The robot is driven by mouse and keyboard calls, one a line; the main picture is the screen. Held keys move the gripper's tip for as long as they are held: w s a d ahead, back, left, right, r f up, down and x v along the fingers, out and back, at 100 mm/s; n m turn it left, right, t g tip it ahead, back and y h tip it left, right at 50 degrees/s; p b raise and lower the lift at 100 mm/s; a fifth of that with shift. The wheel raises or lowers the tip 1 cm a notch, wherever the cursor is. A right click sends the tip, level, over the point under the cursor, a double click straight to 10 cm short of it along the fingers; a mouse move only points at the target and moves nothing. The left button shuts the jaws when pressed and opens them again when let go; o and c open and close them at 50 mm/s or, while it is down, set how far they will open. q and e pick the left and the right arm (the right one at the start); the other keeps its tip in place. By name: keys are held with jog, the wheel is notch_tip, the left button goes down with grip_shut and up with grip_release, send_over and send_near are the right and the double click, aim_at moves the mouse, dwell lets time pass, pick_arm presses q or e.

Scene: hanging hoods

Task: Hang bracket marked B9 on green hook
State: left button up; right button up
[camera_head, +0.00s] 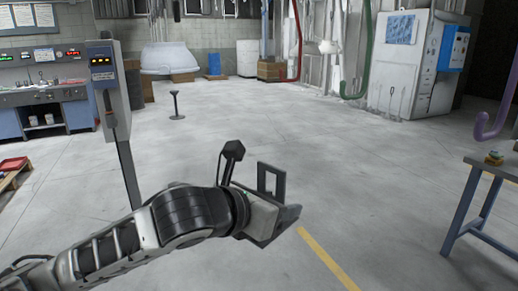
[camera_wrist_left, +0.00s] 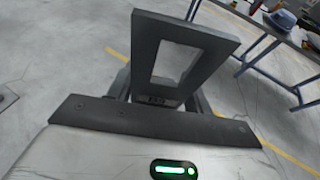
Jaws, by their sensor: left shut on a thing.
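My left gripper (camera_head: 277,208) is shut on a dark grey bracket (camera_head: 261,178), a flat frame with a rectangular opening. The bracket stands up from the jaws in the head view. My right gripper is not in view.
A red hook (camera_head: 299,45) hangs left of the green one, and a purple hook (camera_head: 485,128) hangs at the right edge. A table (camera_head: 490,165) with small items stands at right. A grey post (camera_head: 117,110) stands at left. The middle floor is mostly clear.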

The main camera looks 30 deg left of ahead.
pick_arm(q)
jog(key=s+d+r+m+g+h, duration=0.1)
jog(key=s+r+m+h, duration=0.15)
jog(key=s+r, duration=0.4)
jog(key=s+d+r+m+g+h, duration=0.1)
jog(key=s+d+r+m+h, duration=0.15)
jog(key=r, duration=0.75)
jog(key=w+d, duration=0.3)
jog(key=w, duration=0.2)
jog(key=shift+w+d+f+p, duration=0.2)
jog(key=shift+d+f+p, duration=0.1)
jog(key=shift+d+p, duration=0.1)
jog(key=shift+w+d, duration=0.35)
jog(key=shift+w+d, duration=0.65)
jog(key=shift+w, duration=0.2)
jog(key=shift+w+d, duration=0.9)
jog(key=shift+w, duration=0.3)
jog(key=shift+f+b, duration=0.55)
jog(key=shift+f, duration=0.75)
